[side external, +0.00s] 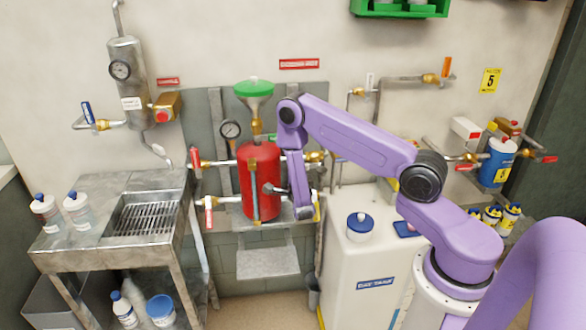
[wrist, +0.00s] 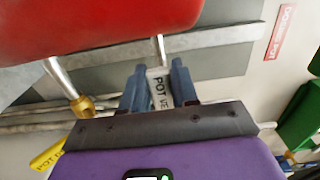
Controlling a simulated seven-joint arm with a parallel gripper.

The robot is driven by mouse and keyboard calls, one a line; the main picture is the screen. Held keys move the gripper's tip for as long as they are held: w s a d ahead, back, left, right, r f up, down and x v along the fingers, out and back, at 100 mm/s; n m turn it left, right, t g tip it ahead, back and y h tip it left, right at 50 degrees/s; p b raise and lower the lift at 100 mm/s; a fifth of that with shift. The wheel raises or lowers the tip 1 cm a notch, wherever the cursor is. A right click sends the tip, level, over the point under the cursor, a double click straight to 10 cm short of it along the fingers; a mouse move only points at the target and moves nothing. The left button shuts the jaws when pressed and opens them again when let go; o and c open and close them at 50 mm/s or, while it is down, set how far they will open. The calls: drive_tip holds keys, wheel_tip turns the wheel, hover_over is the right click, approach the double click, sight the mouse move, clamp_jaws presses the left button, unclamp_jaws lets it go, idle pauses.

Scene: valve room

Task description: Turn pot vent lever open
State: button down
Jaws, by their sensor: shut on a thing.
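The red dosing pot (side external: 262,160) stands against the wall with a green funnel (side external: 253,89) above it. In the wrist view the pot (wrist: 150,22) fills the upper left. My gripper (wrist: 157,88) is shut on the pot vent lever (wrist: 158,88), a pale tag-like handle lettered "POT VE…", with one blue-grey finger on each side. The end of the lettering is hidden by my gripper body. In the side view my wrist hangs just right of the pot, and the lever is too small to make out there.
A brass fitting on a pipe (wrist: 82,103) and a yellow tag (wrist: 47,156) are close by in the wrist view. A steel sink bench (side external: 110,185) stands left. A white tank (side external: 362,262) with a blue-lidded jar (side external: 360,226) stands right. Pipes run along the wall.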

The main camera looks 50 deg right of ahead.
drive_tip(key=shift+f, duration=0.1)
drive_tip(key=c, duration=0.9)
unclamp_jaws()
drive_tip(key=shift+c, duration=0.2)
drive_tip(key=v, duration=1.7)
drive_tip(key=shift+s+a, duration=0.2)
drive_tip(key=shift+s, duration=0.05)
